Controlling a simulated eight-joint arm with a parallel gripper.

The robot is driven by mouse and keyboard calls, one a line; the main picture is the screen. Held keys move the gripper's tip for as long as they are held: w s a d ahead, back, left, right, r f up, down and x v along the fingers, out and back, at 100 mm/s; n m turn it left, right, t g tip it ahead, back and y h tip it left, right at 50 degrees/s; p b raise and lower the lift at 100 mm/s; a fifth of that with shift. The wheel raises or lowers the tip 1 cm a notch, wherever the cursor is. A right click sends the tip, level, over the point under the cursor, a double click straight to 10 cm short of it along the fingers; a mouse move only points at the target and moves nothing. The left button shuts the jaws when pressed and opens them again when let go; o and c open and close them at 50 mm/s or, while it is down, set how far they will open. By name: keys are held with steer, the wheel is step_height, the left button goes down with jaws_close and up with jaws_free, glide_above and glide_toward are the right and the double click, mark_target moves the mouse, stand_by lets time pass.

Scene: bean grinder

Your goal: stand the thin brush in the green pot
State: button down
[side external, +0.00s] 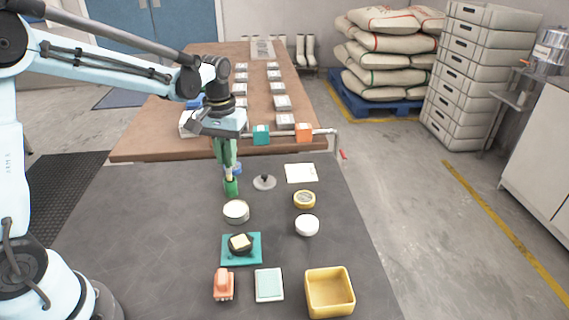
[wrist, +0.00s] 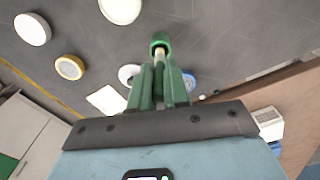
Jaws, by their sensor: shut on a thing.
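The green pot (side external: 231,188) is a small upright cylinder at the far part of the dark table. In the wrist view its round rim (wrist: 160,37) shows beyond my fingertips. My gripper (side external: 228,171) points down right above the pot, its green fingers (wrist: 159,76) shut on the thin brush. A pale, yellowish length of the brush (side external: 229,178) shows between the fingertips and the pot; it also shows in the wrist view (wrist: 160,56). The brush looks near upright and its lower end meets the pot's mouth. How deep it reaches is hidden.
A blue-and-white round item (side external: 236,167) sits close behind the pot. A grey tamper-like disc (side external: 264,182) stands to its right, a round tin (side external: 236,211) in front. A brown table with a rail (side external: 290,132) lies behind. The table left of the pot is clear.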

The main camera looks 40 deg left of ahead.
steer(key=shift+f, duration=2)
stand_by(3.2)
steer(key=shift+c, duration=2.4)
jaws_free()
steer(key=shift+r, duration=3.5)
